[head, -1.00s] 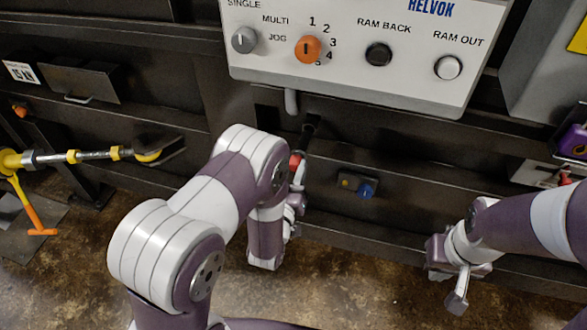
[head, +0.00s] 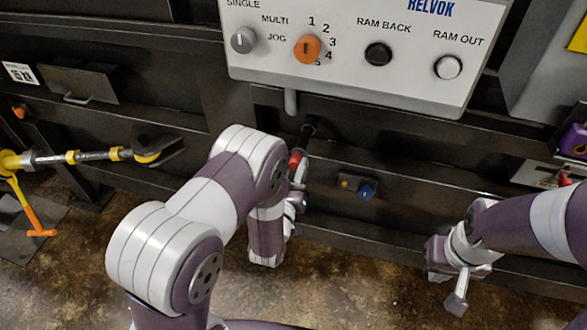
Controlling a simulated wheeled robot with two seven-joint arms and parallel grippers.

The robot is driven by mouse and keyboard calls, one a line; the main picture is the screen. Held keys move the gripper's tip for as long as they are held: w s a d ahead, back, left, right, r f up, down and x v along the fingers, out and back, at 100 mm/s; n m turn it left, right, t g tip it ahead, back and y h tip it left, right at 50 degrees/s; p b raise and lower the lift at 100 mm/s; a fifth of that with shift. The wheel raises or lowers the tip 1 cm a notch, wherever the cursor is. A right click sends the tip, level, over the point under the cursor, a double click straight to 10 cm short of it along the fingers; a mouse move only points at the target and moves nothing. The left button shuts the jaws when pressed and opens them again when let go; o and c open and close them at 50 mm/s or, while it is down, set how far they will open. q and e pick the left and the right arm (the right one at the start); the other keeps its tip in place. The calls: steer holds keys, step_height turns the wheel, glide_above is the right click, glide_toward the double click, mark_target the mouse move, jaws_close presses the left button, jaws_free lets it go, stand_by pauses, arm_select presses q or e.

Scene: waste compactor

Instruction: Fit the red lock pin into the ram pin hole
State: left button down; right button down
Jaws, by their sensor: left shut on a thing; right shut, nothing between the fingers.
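The red lock pin (head: 295,160) shows only as a small red part beside my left wrist, at the lower front of the machine. My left gripper (head: 299,174) is shut on it; my own arm hides most of the fingers and the pin. A dark rod-like part (head: 308,131) lies just above and behind the red part. I cannot tell whether it belongs to the pin or the machine, and I cannot make out the ram pin hole. My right gripper (head: 457,303) is shut and empty, low at the right, well apart from the pin.
The control panel (head: 350,75) with knobs and buttons overhangs above my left gripper. A small box with a blue knob (head: 366,191) sits right of it. A yellow-and-grey bar (head: 75,157) and an orange handle (head: 42,232) are at the left. The floor between my arms is clear.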

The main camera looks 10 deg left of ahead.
mark_target(303, 144)
arm_select(q)
steer(key=shift+w+d+r+b, duration=0.1)
steer(key=shift+w+b, duration=0.65)
steer(key=shift+w, duration=1.35)
steer(key=shift+w+d+b, duration=0.1)
steer(key=shift+w+b, duration=0.6)
steer(key=shift+w, duration=1.4)
steer(key=c, duration=0.7)
jaws_free()
steer(key=shift+c, duration=0.4)
steer(key=shift+s+a+f+p, duration=0.1)
steer(key=shift+s+p, duration=0.1)
steer(key=shift+s, duration=1)
steer(key=shift+s+d+f+p, duration=0.15)
steer(key=shift+s+p, duration=0.1)
steer(key=shift+s, duration=0.9)
steer(key=shift+s+a+f+p, duration=0.1)
steer(key=shift+s+a+p, duration=0.1)
steer(key=shift+s, duration=1)
